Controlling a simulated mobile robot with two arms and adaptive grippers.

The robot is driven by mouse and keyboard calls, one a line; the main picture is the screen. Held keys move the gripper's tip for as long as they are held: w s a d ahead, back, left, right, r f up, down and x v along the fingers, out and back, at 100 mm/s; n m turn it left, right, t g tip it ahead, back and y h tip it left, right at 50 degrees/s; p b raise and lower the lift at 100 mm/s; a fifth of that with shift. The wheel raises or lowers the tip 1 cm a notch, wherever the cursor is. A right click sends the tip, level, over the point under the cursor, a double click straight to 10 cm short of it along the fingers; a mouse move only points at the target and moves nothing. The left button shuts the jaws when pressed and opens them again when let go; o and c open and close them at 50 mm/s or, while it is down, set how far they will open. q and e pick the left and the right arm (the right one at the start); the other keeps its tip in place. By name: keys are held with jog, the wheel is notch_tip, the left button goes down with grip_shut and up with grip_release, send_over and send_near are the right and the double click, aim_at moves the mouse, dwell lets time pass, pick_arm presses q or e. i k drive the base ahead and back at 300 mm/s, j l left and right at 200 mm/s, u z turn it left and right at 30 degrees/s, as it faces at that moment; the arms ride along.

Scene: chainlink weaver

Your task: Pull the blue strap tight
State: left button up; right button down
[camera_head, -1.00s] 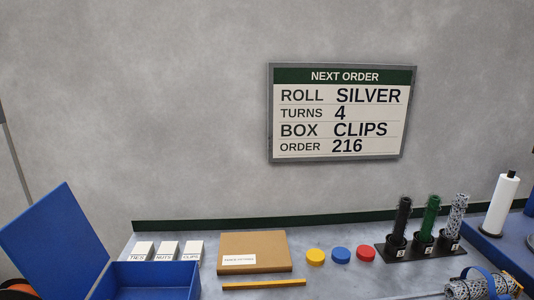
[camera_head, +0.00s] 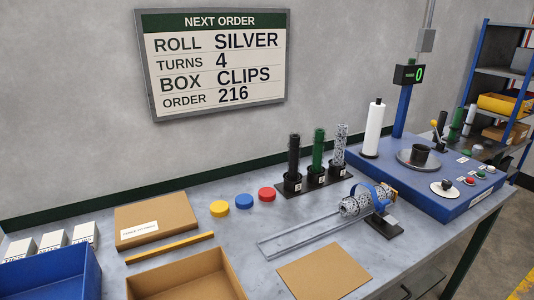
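The blue strap (camera_head: 379,194) loops around a silver chain-link roll (camera_head: 352,206) at the right-centre of the bench. It stands up in a wide arc over the roll, apart from the mesh at the top. The roll lies on its side at the end of two pale rails (camera_head: 300,238), by a dark base plate (camera_head: 384,228). A small orange-tan piece shows at the roll's right end; what it is I cannot tell. Neither of my grippers is in view.
A blue machine (camera_head: 440,200) with a white post (camera_head: 373,130) stands right of the roll. Upright mesh rolls in a black rack (camera_head: 314,188) stand behind. A tan sheet (camera_head: 325,270) lies in front. A cardboard box (camera_head: 190,280) and blue box (camera_head: 50,280) are at left.

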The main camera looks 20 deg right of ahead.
aim_at(382, 205)
jog(key=z, duration=1.4)
